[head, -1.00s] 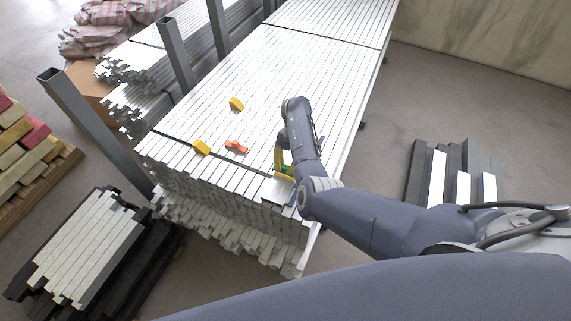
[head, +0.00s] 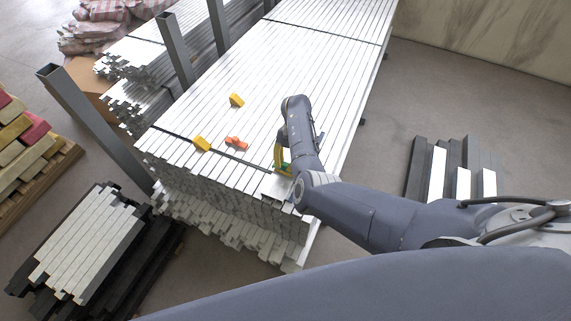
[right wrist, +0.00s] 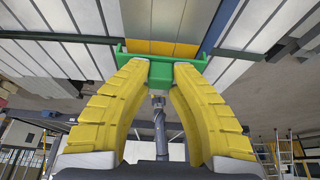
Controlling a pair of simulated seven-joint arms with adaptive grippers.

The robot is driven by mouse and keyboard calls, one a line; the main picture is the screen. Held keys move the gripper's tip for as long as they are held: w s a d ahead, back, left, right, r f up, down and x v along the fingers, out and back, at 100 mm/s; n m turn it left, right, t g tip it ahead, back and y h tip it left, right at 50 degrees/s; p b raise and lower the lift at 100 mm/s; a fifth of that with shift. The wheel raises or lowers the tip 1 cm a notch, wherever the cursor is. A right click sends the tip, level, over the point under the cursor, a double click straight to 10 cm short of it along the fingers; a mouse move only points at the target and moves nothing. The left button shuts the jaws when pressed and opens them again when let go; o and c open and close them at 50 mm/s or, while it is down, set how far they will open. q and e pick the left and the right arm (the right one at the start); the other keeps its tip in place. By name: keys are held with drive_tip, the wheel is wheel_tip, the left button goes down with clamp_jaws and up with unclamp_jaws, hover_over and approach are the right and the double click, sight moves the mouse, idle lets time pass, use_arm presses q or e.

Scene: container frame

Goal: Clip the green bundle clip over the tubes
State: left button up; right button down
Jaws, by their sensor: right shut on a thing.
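My right gripper (head: 281,158) is over the near right end of the stack of pale metal tubes (head: 270,80). Its yellow fingers are shut on the green bundle clip (right wrist: 160,69), which spans between the fingertips in the right wrist view. In the head view only a little green of the clip (head: 285,167) shows beneath my wrist. A yellow-orange piece (right wrist: 160,47) lies right at the clip's far side, against the pale tubes; whether they touch I cannot tell. My left gripper is not in view.
Two yellow blocks (head: 236,100) (head: 202,145) and an orange-red piece (head: 236,144) lie on the stack, left of my gripper. A dark strap (head: 225,153) crosses the tubes. Grey upright posts (head: 95,130) stand along the left side. The stack's far top is clear.

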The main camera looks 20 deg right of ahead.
drive_tip(key=shift+f, duration=1)
idle(1.2)
drive_tip(key=c, duration=0.5)
unclamp_jaws()
drive_tip(key=shift+r, duration=3.5)
